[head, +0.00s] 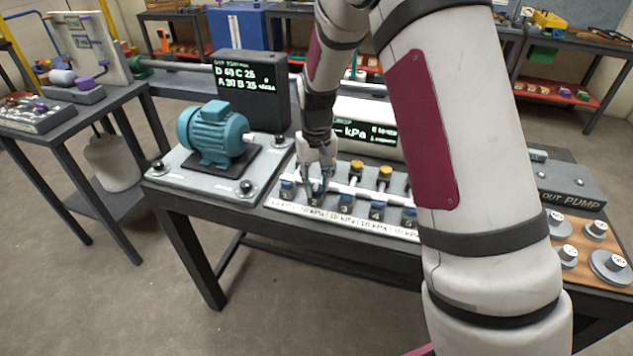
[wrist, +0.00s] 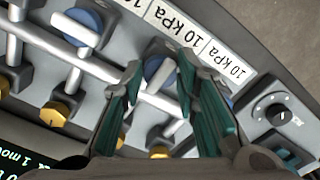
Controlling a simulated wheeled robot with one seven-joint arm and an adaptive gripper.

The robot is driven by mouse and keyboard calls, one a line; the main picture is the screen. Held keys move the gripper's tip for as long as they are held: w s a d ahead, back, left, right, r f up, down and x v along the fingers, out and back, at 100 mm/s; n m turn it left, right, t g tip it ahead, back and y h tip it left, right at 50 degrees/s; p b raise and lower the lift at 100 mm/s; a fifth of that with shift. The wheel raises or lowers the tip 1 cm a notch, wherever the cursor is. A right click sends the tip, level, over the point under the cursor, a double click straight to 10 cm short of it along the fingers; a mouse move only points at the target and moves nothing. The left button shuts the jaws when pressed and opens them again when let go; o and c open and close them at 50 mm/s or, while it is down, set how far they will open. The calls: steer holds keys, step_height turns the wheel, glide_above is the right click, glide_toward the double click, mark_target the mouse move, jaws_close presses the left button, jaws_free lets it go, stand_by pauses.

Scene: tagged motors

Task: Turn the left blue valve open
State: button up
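A row of blue valves runs along the front of the pipe board. The leftmost blue valve (head: 287,188) shows just left of my gripper (head: 318,188) in the head view. The second blue valve from the left (head: 315,199) is partly hidden by the fingers. In the wrist view, which is turned about, my gripper (wrist: 159,72) has its two fingers spread, with a blue valve (wrist: 154,66) between and beyond the tips. I cannot tell whether they touch it. The leftmost valve (wrist: 229,101) is mostly hidden behind the right finger there.
Yellow valves (head: 357,168) and white pipes stand behind the blue row. A teal motor (head: 214,133) on a grey plate is to the left. A dark display (head: 250,88) stands behind. A "10 kPa" label strip (head: 340,219) edges the board. My arm hides the board's right part.

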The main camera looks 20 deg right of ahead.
mark_target(316, 187)
steer(key=shift+o, duration=1.1)
step_height(316, 187, up, 12)
steer(key=s+r+t+p, duration=0.1)
steer(key=s+r+t, duration=0.1)
steer(key=s+r, duration=1.3)
steer(key=s+f+t+p, duration=0.1)
steer(key=s+t, duration=0.1)
steer(key=s, duration=1.5)
steer(key=shift+s+f+n, duration=0.3)
steer(key=shift+f, duration=0.05)
